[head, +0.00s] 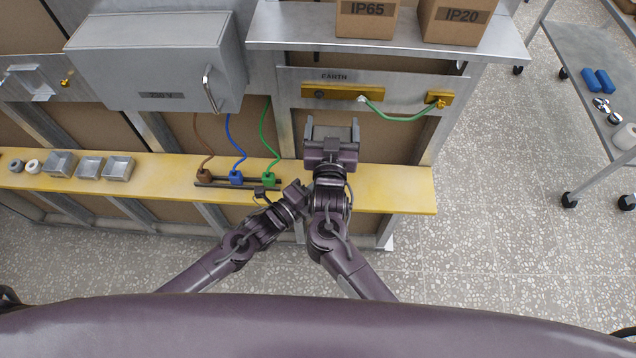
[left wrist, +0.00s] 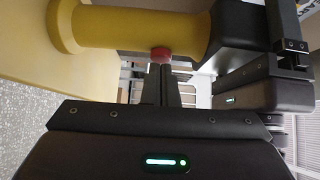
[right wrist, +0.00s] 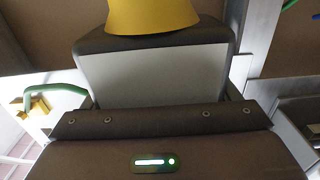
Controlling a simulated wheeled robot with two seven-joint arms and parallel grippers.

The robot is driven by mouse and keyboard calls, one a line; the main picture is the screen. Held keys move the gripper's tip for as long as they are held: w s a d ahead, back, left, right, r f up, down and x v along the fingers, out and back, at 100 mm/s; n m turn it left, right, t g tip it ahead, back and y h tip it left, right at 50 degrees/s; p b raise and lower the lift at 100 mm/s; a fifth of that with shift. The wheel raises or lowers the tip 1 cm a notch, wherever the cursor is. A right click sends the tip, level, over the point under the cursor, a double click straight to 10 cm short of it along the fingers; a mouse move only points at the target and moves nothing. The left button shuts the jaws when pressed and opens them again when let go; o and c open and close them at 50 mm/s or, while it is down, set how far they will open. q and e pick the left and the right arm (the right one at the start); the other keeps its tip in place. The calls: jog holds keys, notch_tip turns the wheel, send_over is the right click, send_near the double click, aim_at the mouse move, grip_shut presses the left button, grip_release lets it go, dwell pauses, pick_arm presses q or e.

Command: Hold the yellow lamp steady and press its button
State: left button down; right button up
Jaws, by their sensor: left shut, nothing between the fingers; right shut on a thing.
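The yellow lamp (left wrist: 140,28) lies across the top of the left wrist view, with a flared end at the left and a red button (left wrist: 161,53) on its underside. My left gripper (left wrist: 162,68) is shut and empty, its fingertips right at the button; I cannot tell whether they press it. My right gripper (head: 331,128) is shut on the lamp, whose yellow flared part (right wrist: 152,15) shows beyond the fingers in the right wrist view. In the head view the lamp is hidden by my right gripper, and my left gripper (head: 297,194) is close beside it, lower left.
A yellow ledge (head: 400,190) runs below the arms, with brown, blue and green plugs (head: 236,178) and several small metal boxes (head: 89,167). A grey cabinet (head: 150,60) hangs at the left. A shelf (head: 400,40) holds two cardboard boxes. A cart (head: 585,60) stands right; open floor lies before it.

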pick_arm(q)
jog(key=shift+w, duration=1.05)
jog(key=shift+a, duration=0.15)
jog(key=v, duration=1)
jog(key=shift+s, duration=0.2)
jog(key=shift+f, duration=0.1)
jog(key=shift+s+a+f+m+h, duration=0.2)
jog(key=shift+s+a+m+h, duration=0.05)
jog(key=shift+s+m+h, duration=0.15)
jog(key=shift+w, duration=0.1)
jog(key=x, duration=1)
jog(key=shift+d, duration=0.1)
